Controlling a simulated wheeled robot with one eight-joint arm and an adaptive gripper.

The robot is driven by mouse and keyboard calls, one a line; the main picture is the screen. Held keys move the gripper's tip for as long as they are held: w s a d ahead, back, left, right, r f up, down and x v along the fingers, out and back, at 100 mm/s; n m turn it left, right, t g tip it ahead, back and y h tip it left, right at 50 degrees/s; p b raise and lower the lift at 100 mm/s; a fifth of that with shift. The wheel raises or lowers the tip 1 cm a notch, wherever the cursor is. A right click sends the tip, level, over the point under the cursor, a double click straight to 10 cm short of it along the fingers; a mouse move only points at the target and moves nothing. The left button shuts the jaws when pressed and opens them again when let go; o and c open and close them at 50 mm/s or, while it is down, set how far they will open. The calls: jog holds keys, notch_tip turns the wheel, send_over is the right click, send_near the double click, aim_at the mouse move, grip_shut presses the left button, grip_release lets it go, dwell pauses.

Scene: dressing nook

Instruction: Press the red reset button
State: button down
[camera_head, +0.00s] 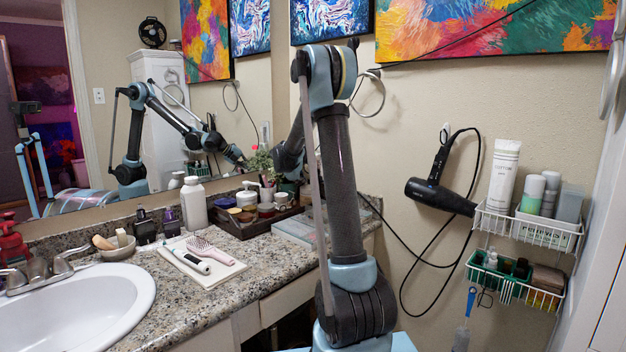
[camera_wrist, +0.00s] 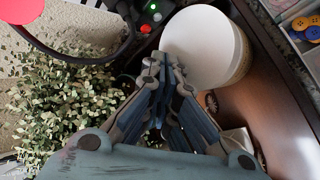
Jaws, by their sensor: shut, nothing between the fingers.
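A small red button (camera_wrist: 146,28) shows at the top of the wrist view on a dark plug-like housing (camera_wrist: 140,14). A small white button and a green light sit beside it. My gripper (camera_wrist: 172,62) is shut and empty, its fingertips pointing up the picture toward the housing. The tips appear apart from the red button, slightly below and right of it in the picture. In the head view my arm hides the gripper directly. The mirror (camera_head: 110,130) shows a reflection of my arm reaching toward the plant. The red button cannot be made out there.
A leafy plant (camera_wrist: 65,95) is close left of my gripper. A round white lid (camera_wrist: 200,45) is close right, by a brown tray (camera_wrist: 265,85). A dark cable (camera_wrist: 80,62) loops at upper left. A hair dryer (camera_head: 440,190) hangs on the right wall.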

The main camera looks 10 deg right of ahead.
jog(key=shift+s+a, duration=0.55)
jog(key=shift+a, duration=0.2)
jog(key=shift+s+a, duration=0.5)
jog(key=shift+a, duration=0.25)
